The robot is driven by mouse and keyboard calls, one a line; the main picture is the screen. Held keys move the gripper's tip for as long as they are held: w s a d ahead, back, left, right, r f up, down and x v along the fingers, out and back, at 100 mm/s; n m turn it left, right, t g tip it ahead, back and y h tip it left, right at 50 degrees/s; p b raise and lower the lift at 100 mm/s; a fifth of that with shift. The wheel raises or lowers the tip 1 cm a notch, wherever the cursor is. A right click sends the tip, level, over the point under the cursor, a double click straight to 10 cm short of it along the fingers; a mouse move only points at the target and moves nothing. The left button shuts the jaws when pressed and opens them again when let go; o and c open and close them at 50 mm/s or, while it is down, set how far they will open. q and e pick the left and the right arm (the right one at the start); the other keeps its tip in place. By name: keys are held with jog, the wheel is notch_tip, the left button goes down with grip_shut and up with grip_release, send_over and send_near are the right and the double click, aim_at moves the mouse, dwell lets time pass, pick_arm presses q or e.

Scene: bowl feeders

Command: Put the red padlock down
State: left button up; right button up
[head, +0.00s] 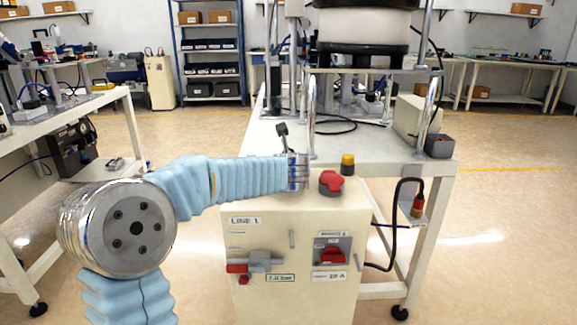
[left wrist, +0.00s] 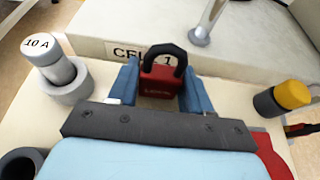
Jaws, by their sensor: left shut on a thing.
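The red padlock (left wrist: 160,82), with a dark shackle and small lettering, sits between the two blue fingers of my left gripper (left wrist: 159,70) in the left wrist view. The gripper is shut on its red body, and the shackle loop shows above the body. The gripper is over the cream cabinet (head: 290,247). In the head view my left arm reaches in from the left to the cabinet's top, and its wrist hides the fingers and the padlock. I cannot tell whether the padlock touches the surface below. My right gripper is in neither view.
A yellow-topped black button (head: 347,164) and a red knob (head: 331,182) stand right of my wrist. A grey post marked 10 A (left wrist: 57,68) stands left of the gripper in the left wrist view. The white table (head: 405,160) lies behind the cabinet.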

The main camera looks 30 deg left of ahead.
pick_arm(q)
jog(key=shift+f, duration=0.15)
jog(key=o, duration=1.1)
jog(key=shift+r, duration=0.3)
jog(key=v, duration=1.2)
jog(key=shift+f, duration=0.2)
